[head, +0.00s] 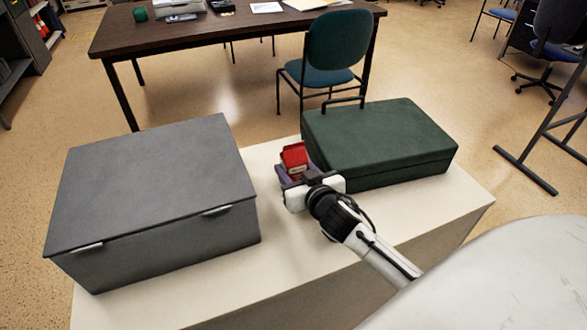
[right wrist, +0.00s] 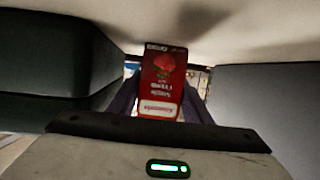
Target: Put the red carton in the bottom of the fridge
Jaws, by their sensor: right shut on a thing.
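The red carton (head: 295,157) is held in my right gripper (head: 297,173) above the gap between a grey box and a green case on a white-topped table. In the right wrist view the carton (right wrist: 162,82) stands between the two dark purple fingers (right wrist: 160,106), its printed face toward the camera. The fingers are shut on it from both sides. My left gripper is not in view. I see nothing in either view that I can identify as the fridge.
The grey lidded box (head: 155,180) is left of the gripper, the green case (head: 380,140) close on its right. Both stand on the white-topped table (head: 265,240). A brown desk (head: 215,35) and a teal chair (head: 335,50) are beyond. Open floor (head: 220,105) lies between.

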